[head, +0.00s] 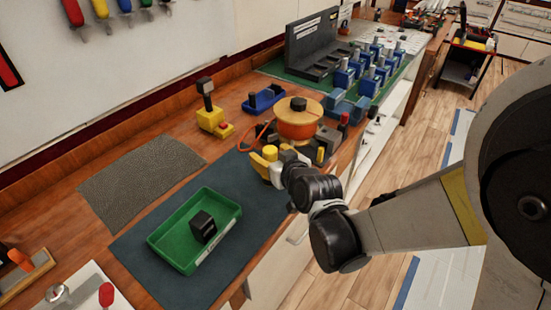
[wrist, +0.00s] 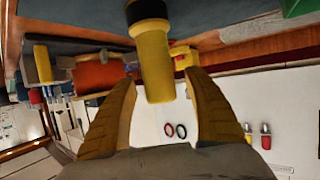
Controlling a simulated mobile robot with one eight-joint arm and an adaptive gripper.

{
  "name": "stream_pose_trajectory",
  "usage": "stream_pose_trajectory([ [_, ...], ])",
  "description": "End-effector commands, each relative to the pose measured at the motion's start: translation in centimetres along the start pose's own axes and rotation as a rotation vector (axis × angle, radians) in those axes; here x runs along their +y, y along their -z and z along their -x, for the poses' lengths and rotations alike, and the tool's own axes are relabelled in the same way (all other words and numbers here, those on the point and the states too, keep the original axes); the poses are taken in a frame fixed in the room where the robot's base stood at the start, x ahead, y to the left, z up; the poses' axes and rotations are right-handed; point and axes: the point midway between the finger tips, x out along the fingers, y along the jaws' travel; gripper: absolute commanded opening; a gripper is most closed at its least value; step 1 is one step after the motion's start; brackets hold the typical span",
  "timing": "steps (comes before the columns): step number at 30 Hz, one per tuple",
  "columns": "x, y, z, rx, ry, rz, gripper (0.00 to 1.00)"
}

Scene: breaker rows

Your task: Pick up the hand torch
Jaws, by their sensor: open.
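My gripper (wrist: 160,80) is open, with one yellow finger on each side of the torch's yellow end. Small gaps seem to show between fingers and torch. In the head view my gripper (head: 266,164) is over the far right part of the blue mat (head: 190,275), beside the orange round unit. The torch is mostly hidden there; I cannot tell its yellow from my fingers.
A green tray (head: 165,240) with a black block (head: 203,226) lies on the mat. The orange round unit (head: 298,122) stands close beyond my gripper. A yellow stand (head: 212,118), a blue tray (head: 262,103) and a grey textured mat (head: 125,185) are further back.

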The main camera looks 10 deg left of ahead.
Motion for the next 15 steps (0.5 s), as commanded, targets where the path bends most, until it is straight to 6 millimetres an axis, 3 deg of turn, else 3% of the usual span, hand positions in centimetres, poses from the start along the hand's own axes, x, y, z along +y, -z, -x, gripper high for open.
stream_pose_trajectory([
  [3, 0.0, 0.07, 0.08, 0.0, 0.0, 0.0, 0.59],
  [9, 0.0, 0.06, 0.09, 0.0, 0.0, 0.0, 0.0],
  [15, 0.01, 0.07, 0.1, 0.0, 0.0, 0.0, 0.0],
])
